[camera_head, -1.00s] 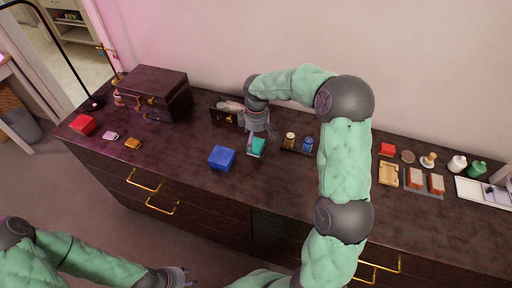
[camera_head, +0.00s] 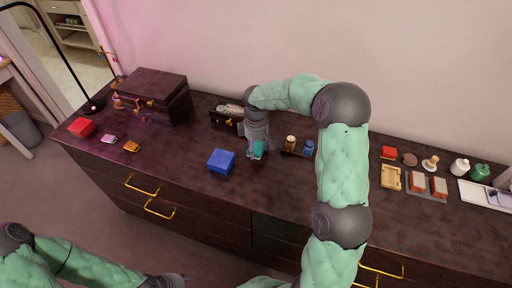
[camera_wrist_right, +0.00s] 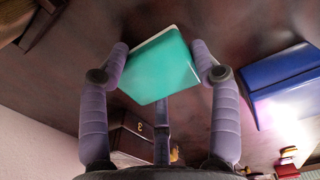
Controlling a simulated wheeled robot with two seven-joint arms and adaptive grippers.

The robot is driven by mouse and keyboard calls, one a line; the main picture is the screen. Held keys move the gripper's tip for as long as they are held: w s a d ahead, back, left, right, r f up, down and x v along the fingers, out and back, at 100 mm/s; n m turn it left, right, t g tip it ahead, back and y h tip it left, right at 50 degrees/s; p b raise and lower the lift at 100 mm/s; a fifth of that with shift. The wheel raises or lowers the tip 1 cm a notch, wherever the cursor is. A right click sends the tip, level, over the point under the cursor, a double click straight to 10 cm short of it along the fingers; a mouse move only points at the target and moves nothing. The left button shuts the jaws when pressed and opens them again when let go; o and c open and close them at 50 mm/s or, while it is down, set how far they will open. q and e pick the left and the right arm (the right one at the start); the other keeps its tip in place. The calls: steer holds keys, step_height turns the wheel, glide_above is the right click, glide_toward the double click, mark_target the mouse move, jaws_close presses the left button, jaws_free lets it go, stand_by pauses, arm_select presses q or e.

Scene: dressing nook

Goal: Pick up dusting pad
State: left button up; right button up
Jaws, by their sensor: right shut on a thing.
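The dusting pad looks like a teal block with a pale edge, and it shows in the right wrist view (camera_wrist_right: 162,68) between my fingers. In the head view the teal pad (camera_head: 259,148) is partly hidden by my right gripper (camera_head: 257,152). My right gripper, also in the right wrist view (camera_wrist_right: 166,62), is shut on the teal pad, with fingers touching its two sides. The pad is at or just above the dresser top; I cannot tell which. My left gripper (camera_head: 172,281) is low at the bottom edge, away from the dresser, and its fingers are too cut off to read.
A blue box (camera_head: 221,161) stands just left of the pad, also in the right wrist view (camera_wrist_right: 282,78). A dark tray with small bottles (camera_head: 290,143) is close on the right. A dark chest (camera_head: 153,95) stands at back left. The dresser's front middle is clear.

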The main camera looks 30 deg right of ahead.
mark_target(256, 147)
steer(key=shift+r+p, duration=0.4)
steer(key=shift+r, duration=0.2)
step_height(256, 147, up, 2)
steer(key=shift+r+p, duration=0.1)
steer(key=shift+p, duration=0.6)
steer(key=s+a+r+p, duration=0.4)
steer(key=s+a+r, duration=0.4)
steer(key=a, duration=0.3)
steer(key=shift+s+r+p, duration=0.3)
steer(key=shift+s+r, duration=0.05)
steer(key=shift+r, duration=0.45)
